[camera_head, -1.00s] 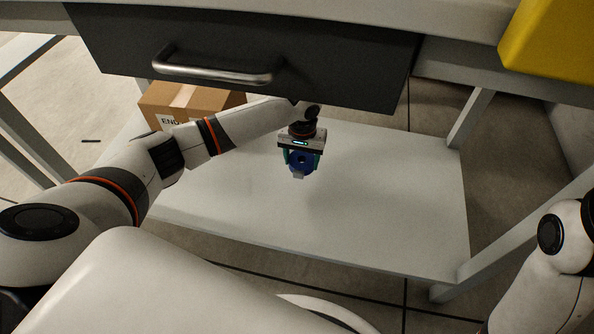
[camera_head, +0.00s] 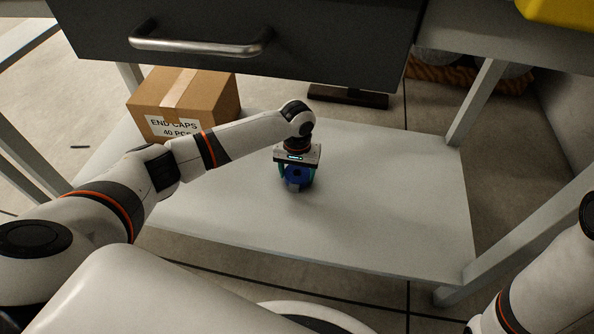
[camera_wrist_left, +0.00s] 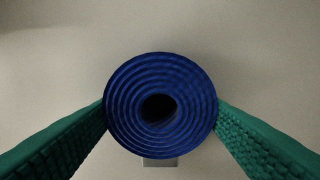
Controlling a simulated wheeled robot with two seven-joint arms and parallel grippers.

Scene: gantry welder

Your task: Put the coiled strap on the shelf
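The coiled strap (camera_head: 299,176) is a dark blue spiral roll with a small pale tab at its lower edge. My left gripper (camera_head: 297,173) points down and its green fingers are on both sides of the strap. In the left wrist view the coil (camera_wrist_left: 190,85) fills the space between the two fingers, touching both, with its dark hollow centre facing the camera. The shelf (camera_head: 390,200) is a flat pale board under the drawer, directly below the strap. I cannot tell whether the strap touches it. My right gripper is out of view; only my right arm shows at lower right.
A cardboard box (camera_head: 190,98) labelled end caps stands at the shelf's back left, behind my left arm. Pale table legs (camera_head: 475,100) bound the shelf at right. The shelf's right half is clear.

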